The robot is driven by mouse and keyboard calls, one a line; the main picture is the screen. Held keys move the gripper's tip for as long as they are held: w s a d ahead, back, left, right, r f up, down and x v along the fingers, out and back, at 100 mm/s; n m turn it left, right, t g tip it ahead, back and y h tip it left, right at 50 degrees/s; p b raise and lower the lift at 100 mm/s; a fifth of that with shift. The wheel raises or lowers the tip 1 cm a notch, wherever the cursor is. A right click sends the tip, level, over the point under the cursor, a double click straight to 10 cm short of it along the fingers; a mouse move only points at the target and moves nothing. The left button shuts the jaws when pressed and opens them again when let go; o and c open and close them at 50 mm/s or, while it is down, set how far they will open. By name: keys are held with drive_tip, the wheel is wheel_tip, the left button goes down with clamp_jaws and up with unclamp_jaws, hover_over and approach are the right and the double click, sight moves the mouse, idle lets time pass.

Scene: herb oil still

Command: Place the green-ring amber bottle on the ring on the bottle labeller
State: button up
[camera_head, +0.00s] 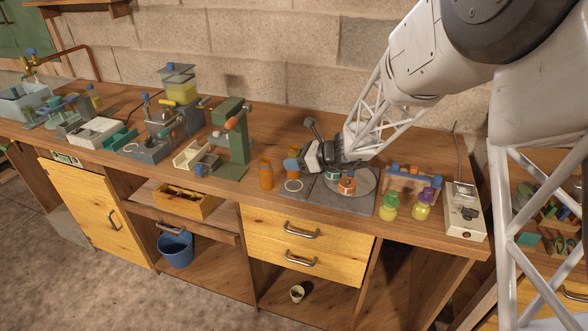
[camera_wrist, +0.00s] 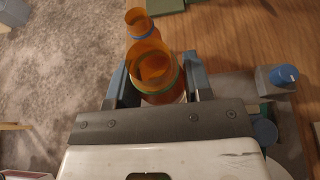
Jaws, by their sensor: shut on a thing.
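My gripper (camera_head: 302,161) is shut on an amber bottle (camera_head: 292,165) at the left end of the bottle labeller. In the wrist view, the bottle (camera_wrist: 154,72) has a green ring and its open mouth faces the camera, between the two blue-grey fingers (camera_wrist: 155,88). The bottle labeller (camera_head: 350,203) is a grey plate with a round disc and small reels. A pale ring (camera_head: 294,185) lies at its left front, just below the held bottle in the picture. I cannot tell how high the bottle hangs.
A second amber bottle (camera_head: 266,175) stands just left of the labeller; it has a blue ring in the wrist view (camera_wrist: 139,22). A green press (camera_head: 235,135) is further left. The bench front edge is close.

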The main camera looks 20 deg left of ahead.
drive_tip(key=shift+f, duration=1.75)
drive_tip(key=shift+f, duration=0.15)
drive_tip(key=o, duration=1)
drive_tip(key=shift+d+r, duration=0.15)
drive_tip(key=shift+r, duration=0.05)
drive_tip(key=v, duration=1.1)
drive_tip(key=shift+d+r, duration=0.1)
drive_tip(key=shift+d, duration=0.25)
